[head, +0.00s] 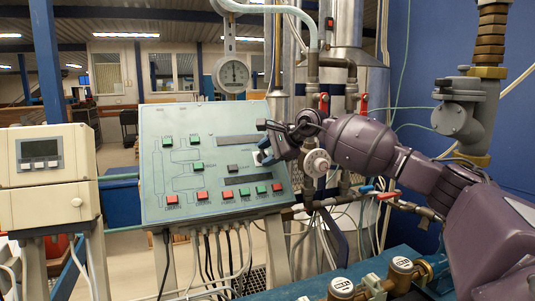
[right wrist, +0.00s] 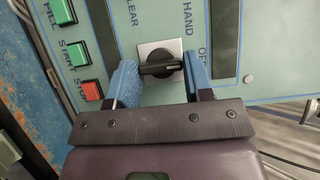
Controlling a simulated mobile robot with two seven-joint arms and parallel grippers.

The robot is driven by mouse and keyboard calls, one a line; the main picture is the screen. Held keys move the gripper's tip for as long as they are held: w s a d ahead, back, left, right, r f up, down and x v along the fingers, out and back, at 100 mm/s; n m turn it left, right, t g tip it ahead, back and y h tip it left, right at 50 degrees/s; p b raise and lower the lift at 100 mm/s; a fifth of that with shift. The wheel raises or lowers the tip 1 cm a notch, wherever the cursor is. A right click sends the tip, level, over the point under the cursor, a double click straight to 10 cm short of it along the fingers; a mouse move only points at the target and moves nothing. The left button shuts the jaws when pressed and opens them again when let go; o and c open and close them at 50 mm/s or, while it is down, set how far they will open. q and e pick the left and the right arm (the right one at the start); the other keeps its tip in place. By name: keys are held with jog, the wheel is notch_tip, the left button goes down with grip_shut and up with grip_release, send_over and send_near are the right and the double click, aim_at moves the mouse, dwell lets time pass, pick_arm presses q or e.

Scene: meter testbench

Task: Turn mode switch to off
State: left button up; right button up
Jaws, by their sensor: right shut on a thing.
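The mode switch (right wrist: 160,64) is a black rotary knob on a square silver plate, on the light teal control panel (head: 160,125). In the right wrist view its bar lies nearly crosswise between my fingers, with a pale mark at its right end. The labels CLEAR, HAND and OFF stand around it, with OFF at the right. My right gripper (head: 264,157) is at the right part of the panel, its two blue fingers on either side of the knob and shut on it. In the head view the gripper mostly hides the knob. My left gripper is not in view.
Green and red buttons (head: 201,195) sit on the panel, several in a row below the switch. Pipes and valves (head: 462,118) crowd the right side. A beige meter box (head: 45,165) stands at the left.

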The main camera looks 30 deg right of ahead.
jog(key=o, duration=0.9)
jog(key=shift+s+d+r, duration=0.15)
jog(key=shift+s+r, duration=0.05)
jog(key=shift+s, duration=0.05)
jog(key=b+v, duration=0.1)
jog(key=v, duration=0.9)
